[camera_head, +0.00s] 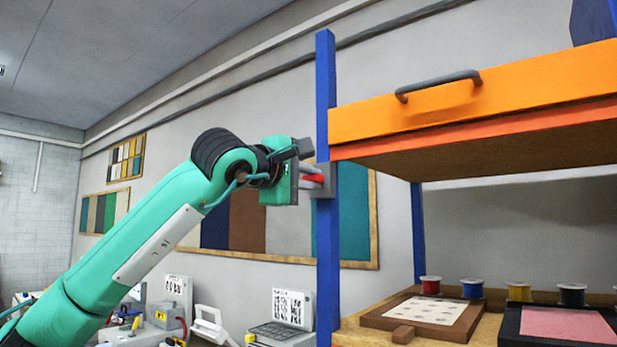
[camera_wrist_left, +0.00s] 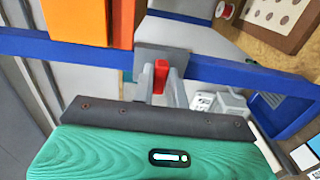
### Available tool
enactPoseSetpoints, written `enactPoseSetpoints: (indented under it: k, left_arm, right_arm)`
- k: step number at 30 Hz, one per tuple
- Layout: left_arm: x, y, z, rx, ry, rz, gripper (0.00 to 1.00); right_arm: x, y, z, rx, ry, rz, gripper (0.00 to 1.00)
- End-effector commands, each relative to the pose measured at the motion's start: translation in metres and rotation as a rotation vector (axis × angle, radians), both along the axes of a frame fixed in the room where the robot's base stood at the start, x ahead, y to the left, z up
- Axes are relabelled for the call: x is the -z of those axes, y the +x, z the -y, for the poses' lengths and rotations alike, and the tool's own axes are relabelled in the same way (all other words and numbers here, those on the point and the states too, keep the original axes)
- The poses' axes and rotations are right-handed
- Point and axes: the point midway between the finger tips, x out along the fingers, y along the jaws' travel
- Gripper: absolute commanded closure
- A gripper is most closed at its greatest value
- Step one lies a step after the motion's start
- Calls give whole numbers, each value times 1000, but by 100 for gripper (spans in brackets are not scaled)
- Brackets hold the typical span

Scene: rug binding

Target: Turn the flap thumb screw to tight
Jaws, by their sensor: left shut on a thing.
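The red thumb screw (camera_head: 313,179) sits at a grey plate (camera_head: 329,181) on the blue upright post (camera_head: 326,90), just below the orange flap (camera_head: 470,105). My left gripper (camera_head: 309,181) reaches it from the left and is shut on it. In the left wrist view the red screw (camera_wrist_left: 160,76) stands between the two grey fingers (camera_wrist_left: 160,88), in front of the grey plate (camera_wrist_left: 158,58). The fingers hide part of the screw, and I cannot tell how tight it is. My right gripper is not in view.
The flap has a dark grey handle (camera_head: 438,84). Below it, a wooden shelf (camera_head: 350,335) holds a dotted board (camera_head: 425,312), a pink pad (camera_head: 568,325) and several thread spools (camera_head: 472,289). Machines (camera_head: 290,315) stand behind my arm. The space left of the post is open.

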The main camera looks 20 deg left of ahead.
Motion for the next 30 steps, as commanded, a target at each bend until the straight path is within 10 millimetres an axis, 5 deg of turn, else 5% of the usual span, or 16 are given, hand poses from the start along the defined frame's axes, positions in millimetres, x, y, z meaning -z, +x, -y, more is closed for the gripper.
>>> enactPoseSetpoints:
  k: [11, 12, 15, 25, 30]
  left_arm:
    - [2, 0, 1, 1, 7, -2, 100]
    - [2, 0, 1, 1, 7, -2, 80]
    - [2, 0, 1, 1, 7, -2, 64]
    - [1, -3, -1, 0, 4, 0, 64]
    - [3, -25, -9, 0, 4, 4, 64]
  right_arm:
    - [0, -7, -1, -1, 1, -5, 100]
    - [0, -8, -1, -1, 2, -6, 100]
    - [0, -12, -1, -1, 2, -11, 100]
    - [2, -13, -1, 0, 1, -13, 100]
    - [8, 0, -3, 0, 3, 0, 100]
